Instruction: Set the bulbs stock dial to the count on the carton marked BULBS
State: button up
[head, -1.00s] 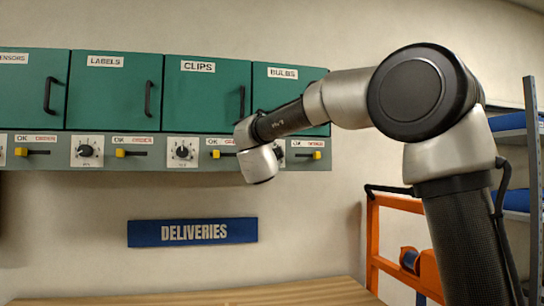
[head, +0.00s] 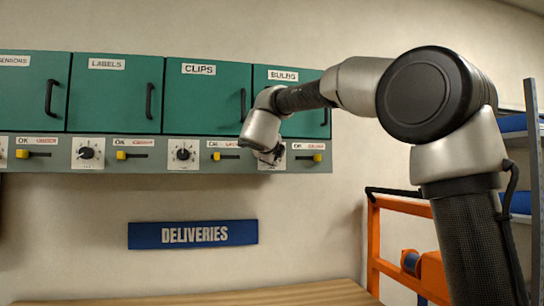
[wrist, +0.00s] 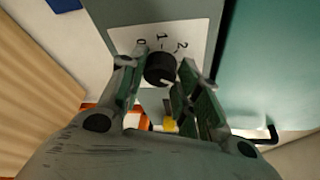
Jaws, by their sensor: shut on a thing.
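The bulbs stock dial is a black round knob (wrist: 160,68) on a white plate (wrist: 184,32) with 0, 1 and 2 readable in the wrist view. My gripper (wrist: 159,70) is shut on the knob, one finger on each side. The knob's exact setting is hard to tell. In the head view my gripper (head: 270,156) is at the strip below the green BULBS cabinet (head: 292,98) and hides most of the dial. No carton marked BULBS shows in these views.
A yellow slider (head: 317,157) sits right of the dial and another (head: 217,156) left of it. The CLIPS dial (head: 183,152) is further left. A DELIVERIES sign (head: 193,233) hangs above a wooden surface (head: 290,295). An orange frame (head: 373,245) stands at right.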

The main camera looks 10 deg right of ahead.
jog(key=shift+m, duration=0.4)
jog(key=shift+g, duration=0.3)
jog(key=o, duration=1)
jog(key=shift+y, duration=0.4)
jog(key=v, duration=1.2)
jog(key=shift+f, duration=0.2)
